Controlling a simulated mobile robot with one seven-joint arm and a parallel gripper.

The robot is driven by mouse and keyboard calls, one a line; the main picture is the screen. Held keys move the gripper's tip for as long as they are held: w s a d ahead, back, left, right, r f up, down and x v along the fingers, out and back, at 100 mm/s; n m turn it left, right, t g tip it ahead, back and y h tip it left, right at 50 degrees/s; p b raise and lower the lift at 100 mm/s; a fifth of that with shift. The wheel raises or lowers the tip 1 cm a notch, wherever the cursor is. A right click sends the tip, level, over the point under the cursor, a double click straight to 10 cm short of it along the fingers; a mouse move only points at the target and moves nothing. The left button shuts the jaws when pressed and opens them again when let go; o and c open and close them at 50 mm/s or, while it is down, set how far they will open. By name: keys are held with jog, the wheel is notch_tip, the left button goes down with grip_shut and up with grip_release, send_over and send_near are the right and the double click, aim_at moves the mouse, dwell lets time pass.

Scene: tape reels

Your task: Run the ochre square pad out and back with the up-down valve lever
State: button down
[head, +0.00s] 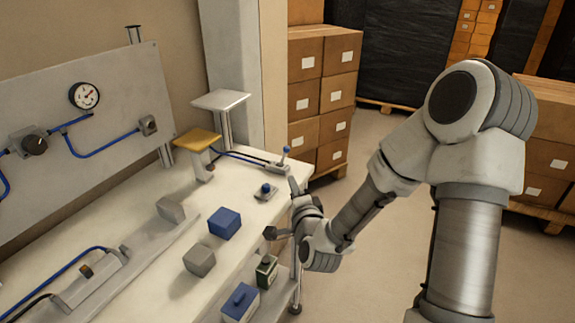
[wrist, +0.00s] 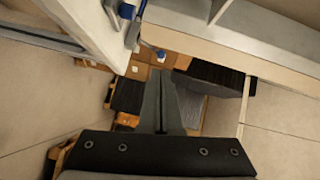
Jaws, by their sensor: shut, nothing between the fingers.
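The ochre square pad (head: 197,140) sits on a short post at the back of the white bench, below a larger white square plate. Two small valves with blue-tipped levers stand near the bench's right end: a rear lever (head: 284,154) and a nearer lever (head: 265,188). I cannot tell which moves up and down. In the wrist view two blue tips show, one upper left (wrist: 127,11) and one lower (wrist: 160,56). My gripper (head: 293,184) is shut and empty, pointing up beside the bench's right edge, apart from both levers. It also shows in the wrist view (wrist: 163,85).
A blue block (head: 225,222) and grey blocks (head: 199,259) (head: 170,209) stand on the white bench (head: 150,290). A gauge panel (head: 95,135) rises behind. Cartons (head: 323,95) stand beyond; floor is open at right.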

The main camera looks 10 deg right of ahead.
aim_at(287, 151)
jog(key=shift+s+d+f+m+t+h+b, duration=0.1)
jog(key=shift+d+f+m+t+h+b, duration=0.15)
jog(key=shift+m, duration=0.4)
jog(key=shift+d+f+m+t+h+b, duration=0.1)
jog(key=shift+m+t+h, duration=0.2)
jog(key=shift+m, duration=0.35)
jog(key=w, duration=1.4)
jog(key=shift+d, duration=0.1)
jog(key=shift+r+p, duration=0.1)
jog(key=shift+p, duration=0.25)
